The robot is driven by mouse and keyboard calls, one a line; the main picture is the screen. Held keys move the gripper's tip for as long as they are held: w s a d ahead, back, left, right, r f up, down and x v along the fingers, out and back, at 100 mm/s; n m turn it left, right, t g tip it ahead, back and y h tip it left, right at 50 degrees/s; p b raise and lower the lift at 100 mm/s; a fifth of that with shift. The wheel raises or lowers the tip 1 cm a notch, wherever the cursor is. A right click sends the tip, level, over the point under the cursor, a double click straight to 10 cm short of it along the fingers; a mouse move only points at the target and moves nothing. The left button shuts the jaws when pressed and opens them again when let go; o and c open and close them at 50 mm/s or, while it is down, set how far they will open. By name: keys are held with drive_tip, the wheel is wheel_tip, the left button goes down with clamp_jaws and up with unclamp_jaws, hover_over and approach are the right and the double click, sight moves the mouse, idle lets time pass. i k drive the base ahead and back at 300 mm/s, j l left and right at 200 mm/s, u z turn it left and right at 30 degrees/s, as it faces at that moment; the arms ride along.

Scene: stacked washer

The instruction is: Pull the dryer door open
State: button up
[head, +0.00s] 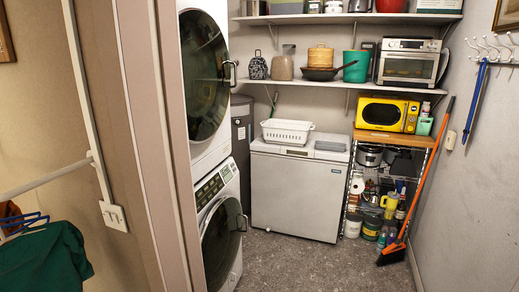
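A white stacked washer and dryer stands left of centre in the head view, behind the edge of a wall, and is seen at a steep angle. The upper machine's round dark door (203,75), which I take to be the dryer door, looks shut. Its handle (230,73) sticks out at the door's right side. The lower machine's round dark door (221,245) also looks shut, with a handle (244,222) at its right. A control panel (214,184) lies between the two doors. My gripper is not in view.
A wall edge (150,150) stands close at left, partly covering the machines' left side. A white chest freezer (295,195) stands behind them. A metal rack (378,195) and an orange broom (425,175) are at right. The grey floor (320,268) in front is clear.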

sight(207, 70)
drive_tip(key=i+l+u, duration=0.35)
drive_tip(key=i, duration=0.2)
drive_tip(key=i+l+u, duration=0.35)
drive_tip(key=i+l, duration=0.1)
drive_tip(key=i, duration=0.1)
